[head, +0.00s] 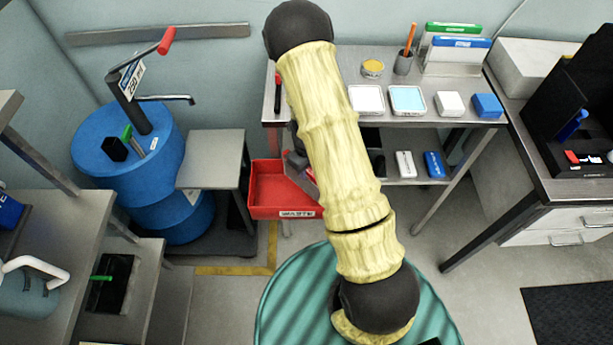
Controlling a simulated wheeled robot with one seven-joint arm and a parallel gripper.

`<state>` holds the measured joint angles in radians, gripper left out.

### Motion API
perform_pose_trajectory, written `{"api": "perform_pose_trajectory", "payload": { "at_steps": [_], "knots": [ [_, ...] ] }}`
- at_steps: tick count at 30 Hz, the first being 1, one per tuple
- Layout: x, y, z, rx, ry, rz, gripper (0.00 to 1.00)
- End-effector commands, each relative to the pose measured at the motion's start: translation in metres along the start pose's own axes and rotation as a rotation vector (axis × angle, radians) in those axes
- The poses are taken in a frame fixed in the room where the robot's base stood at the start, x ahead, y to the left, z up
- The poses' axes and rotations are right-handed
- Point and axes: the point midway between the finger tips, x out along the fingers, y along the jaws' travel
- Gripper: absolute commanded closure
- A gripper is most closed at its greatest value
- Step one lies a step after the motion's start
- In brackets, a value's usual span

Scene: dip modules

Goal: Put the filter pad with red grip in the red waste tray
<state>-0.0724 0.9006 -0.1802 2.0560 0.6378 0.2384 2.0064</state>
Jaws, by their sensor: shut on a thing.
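The red waste tray (262,193), labelled WASTE, is left of my arm, at about the height of the low shelf. My gripper (299,168) shows only in part as dark grey pieces at the left edge of my sleeved arm, over the tray's right part in the picture. It is shut. A flat grey piece (305,181) shows just below it, seemingly the filter pad in its jaws. The pad's red grip cannot be made out for sure. The arm hides the rest of the gripper and the tray's right end.
A steel bench (430,113) behind my arm holds white and blue boxes and a pen cup. A blue drum (95,140) with a red-handled pump and a small steel table (212,160) stand left of the tray.

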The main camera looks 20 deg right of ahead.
Motion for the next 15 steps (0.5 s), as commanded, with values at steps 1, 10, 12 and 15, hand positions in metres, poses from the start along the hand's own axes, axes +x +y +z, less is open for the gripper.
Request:
{"api": "perform_pose_trajectory", "payload": {
  "at_steps": [1,10,12,15],
  "knots": [
    [0.0,0.0,0.0,-0.001,0.0,0.0,1.0],
    [0.033,0.0,-0.001,0.002,0.003,0.003,1.0],
    [0.037,0.0,0.0,0.001,0.0,0.001,1.0],
    [0.037,0.0,0.0,0.0,-0.001,0.0,1.0]
  ]
}}
